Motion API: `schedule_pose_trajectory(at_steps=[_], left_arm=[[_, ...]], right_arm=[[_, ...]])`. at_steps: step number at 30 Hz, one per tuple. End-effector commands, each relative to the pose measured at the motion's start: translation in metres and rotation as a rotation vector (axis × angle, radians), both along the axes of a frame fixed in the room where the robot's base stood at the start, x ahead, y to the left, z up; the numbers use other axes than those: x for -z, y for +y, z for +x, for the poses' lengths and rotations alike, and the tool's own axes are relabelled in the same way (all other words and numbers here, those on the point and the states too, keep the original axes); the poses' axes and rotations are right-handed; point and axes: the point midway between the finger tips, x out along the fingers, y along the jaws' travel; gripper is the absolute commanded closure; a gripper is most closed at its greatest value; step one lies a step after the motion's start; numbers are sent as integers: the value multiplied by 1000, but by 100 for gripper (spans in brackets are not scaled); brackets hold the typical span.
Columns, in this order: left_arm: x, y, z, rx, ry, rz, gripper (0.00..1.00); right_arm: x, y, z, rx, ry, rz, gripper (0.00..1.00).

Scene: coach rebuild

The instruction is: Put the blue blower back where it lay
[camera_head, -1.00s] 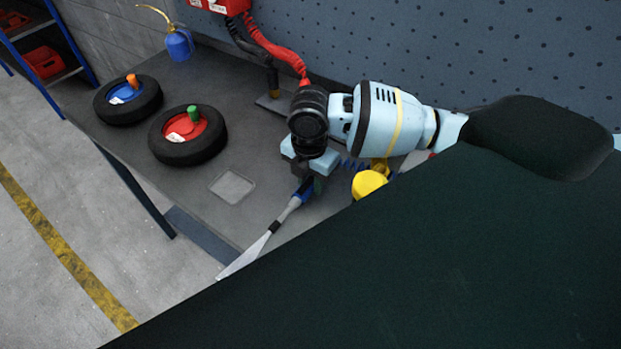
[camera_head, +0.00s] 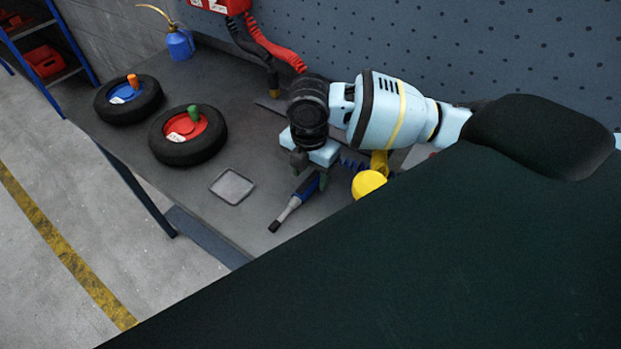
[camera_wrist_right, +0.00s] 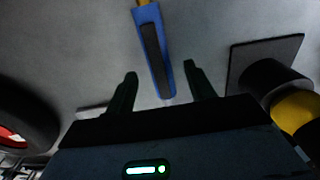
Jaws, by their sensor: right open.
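The blue blower (camera_head: 305,187) lies on the dark grey bench, below my right gripper in the head view. Its grey nozzle with a dark tip points down-left, toward the bench's front edge. In the right wrist view the blue handle with a dark strip (camera_wrist_right: 156,55) shows between and beyond the fingers. My right gripper (camera_head: 311,172) is open, and its two fingers are spread apart in the wrist view (camera_wrist_right: 160,71). Part of the handle is hidden under the gripper in the head view. My left gripper is not in view.
A shallow grey tray (camera_head: 224,196) lies left of the blower. Two wheels, one with a red hub (camera_head: 185,127) and one with a blue hub (camera_head: 122,94), lie farther left. A yellow rounded thing (camera_head: 368,184) stands close right of the gripper. A blue oil can (camera_head: 180,44) stands at the back.

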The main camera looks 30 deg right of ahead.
Motion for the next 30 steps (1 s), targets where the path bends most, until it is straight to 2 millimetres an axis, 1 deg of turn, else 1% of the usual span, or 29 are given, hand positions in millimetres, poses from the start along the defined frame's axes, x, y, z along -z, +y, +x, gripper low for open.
schedule_pose_trajectory(at_steps=[1,3,6,9,14,25,28,30], left_arm=[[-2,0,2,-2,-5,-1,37],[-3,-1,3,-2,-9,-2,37],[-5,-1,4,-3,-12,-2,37],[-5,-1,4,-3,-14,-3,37],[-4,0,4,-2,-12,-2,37],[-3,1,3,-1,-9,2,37],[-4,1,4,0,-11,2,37],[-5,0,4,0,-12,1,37]], right_arm=[[-11,1,1,-1,-6,1,46],[-23,1,1,-2,-6,1,46],[-37,1,0,-1,-5,1,46],[-46,1,0,-1,-3,1,46],[-52,1,0,-1,-1,0,46],[-53,2,2,8,-7,4,46],[-59,7,13,59,-46,20,46],[-68,14,28,131,-101,45,46]])
